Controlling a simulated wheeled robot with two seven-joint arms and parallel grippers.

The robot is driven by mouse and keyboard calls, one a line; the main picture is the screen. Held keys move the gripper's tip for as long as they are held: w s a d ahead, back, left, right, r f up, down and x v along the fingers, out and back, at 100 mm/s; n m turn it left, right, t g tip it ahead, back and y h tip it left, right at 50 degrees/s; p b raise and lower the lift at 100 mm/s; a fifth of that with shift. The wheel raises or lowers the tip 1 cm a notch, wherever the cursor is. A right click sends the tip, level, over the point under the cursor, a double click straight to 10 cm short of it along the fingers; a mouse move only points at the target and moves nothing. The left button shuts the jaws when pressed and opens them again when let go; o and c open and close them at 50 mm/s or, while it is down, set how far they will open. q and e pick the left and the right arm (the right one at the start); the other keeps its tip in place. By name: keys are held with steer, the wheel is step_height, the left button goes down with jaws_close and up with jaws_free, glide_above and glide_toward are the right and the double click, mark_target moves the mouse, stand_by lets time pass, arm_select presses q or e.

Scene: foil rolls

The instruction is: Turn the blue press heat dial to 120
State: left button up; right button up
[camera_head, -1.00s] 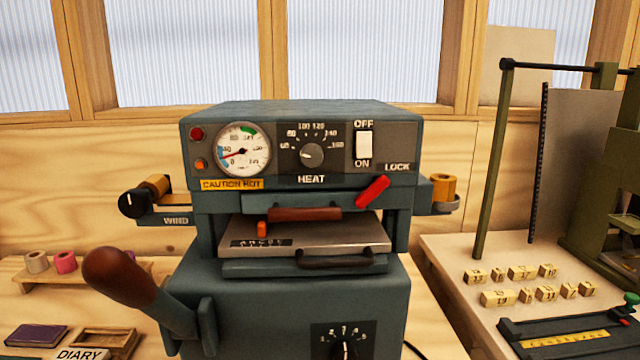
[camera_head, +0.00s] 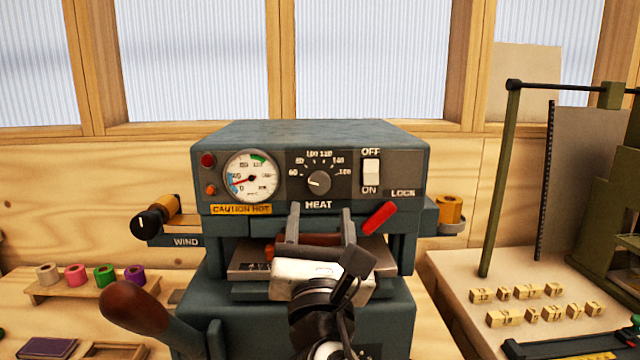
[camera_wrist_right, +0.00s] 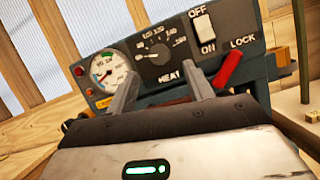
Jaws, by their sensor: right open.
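The blue press (camera_head: 320,137) stands in the middle of the head view. Its heat dial (camera_head: 319,182) is a dark round knob on the front panel, with numbers in an arc above it. The dial's light pointer mark lies toward the left, near the low end of the scale. In the right wrist view the dial (camera_wrist_right: 156,57) shows just beyond my fingers. My right gripper (camera_head: 320,212) is open and empty, fingers pointing up at the panel below the dial, apart from it in the picture. My left gripper is not in view.
A red lock lever (camera_head: 379,217) sits just right of my right gripper's fingers. A gauge (camera_head: 250,176) is left of the dial and a white OFF/ON switch (camera_head: 371,172) is right of it. A brown-knobbed handle (camera_head: 135,307) rises at the front left.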

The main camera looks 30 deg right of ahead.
mark_target(320, 187)
steer(key=p+x, duration=0.1)
steer(key=x, duration=0.5)
steer(key=shift+w+d, duration=0.15)
steer(key=shift+w, duration=0.05)
steer(key=c, duration=1)
